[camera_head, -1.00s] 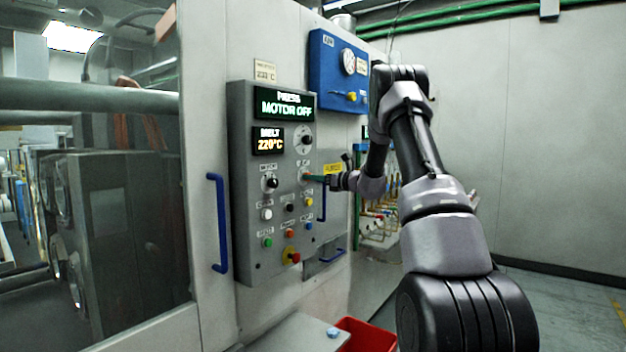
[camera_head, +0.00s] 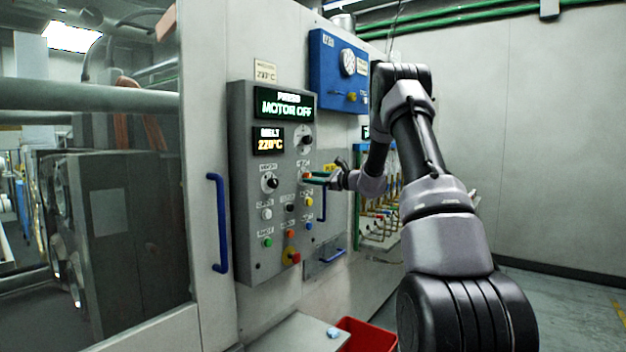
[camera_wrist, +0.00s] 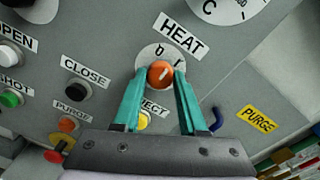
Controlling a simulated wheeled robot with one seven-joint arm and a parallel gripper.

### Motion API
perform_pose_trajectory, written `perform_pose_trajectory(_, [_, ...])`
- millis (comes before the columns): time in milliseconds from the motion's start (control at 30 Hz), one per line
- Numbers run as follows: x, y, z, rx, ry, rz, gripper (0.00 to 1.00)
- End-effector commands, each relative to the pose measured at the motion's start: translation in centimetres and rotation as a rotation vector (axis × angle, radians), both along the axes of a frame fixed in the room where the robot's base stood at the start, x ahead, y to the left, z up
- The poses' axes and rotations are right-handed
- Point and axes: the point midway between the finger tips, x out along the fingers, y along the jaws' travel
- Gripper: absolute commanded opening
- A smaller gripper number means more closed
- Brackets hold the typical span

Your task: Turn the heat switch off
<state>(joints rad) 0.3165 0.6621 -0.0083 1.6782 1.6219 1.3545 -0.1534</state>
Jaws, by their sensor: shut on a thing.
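The heat switch (camera_wrist: 160,73) is an orange round knob with a pale pointer line, on a white dial plate marked 0 and I below the HEAT label (camera_wrist: 184,36) in the wrist view. The pointer line tilts toward the upper right. My gripper (camera_wrist: 161,80) has its two green fingers shut on the knob, one on each side. In the head view my gripper (camera_head: 311,178) reaches the grey control panel (camera_head: 245,215) from the right, and the knob is small there.
Close by are the CLOSE button (camera_wrist: 79,91), the orange PURGE button (camera_wrist: 68,124) and the yellow EJECT button (camera_wrist: 143,120), partly behind a finger. A dark blue handle (camera_wrist: 215,119) is right of the gripper. The display (camera_head: 284,103) reads MOTOR OFF.

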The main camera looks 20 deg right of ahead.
Motion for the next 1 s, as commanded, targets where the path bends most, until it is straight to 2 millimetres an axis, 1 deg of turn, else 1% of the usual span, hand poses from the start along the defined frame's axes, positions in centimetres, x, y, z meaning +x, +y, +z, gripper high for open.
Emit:
perform_pose_trajectory(200, [-0.04, -0.07, -0.10, -0.166, -0.117, -0.001, 0.00])
perform_pose_trajectory(500, [-0.06, -0.05, -0.10, -0.360, -0.258, 0.000, 0.00])
perform_pose_trajectory(800, [-0.08, -0.05, -0.11, -0.476, -0.342, 0.000, 0.00])
perform_pose_trajectory(1000, [-0.07, -0.05, -0.12, -0.506, -0.364, 0.000, 0.00])
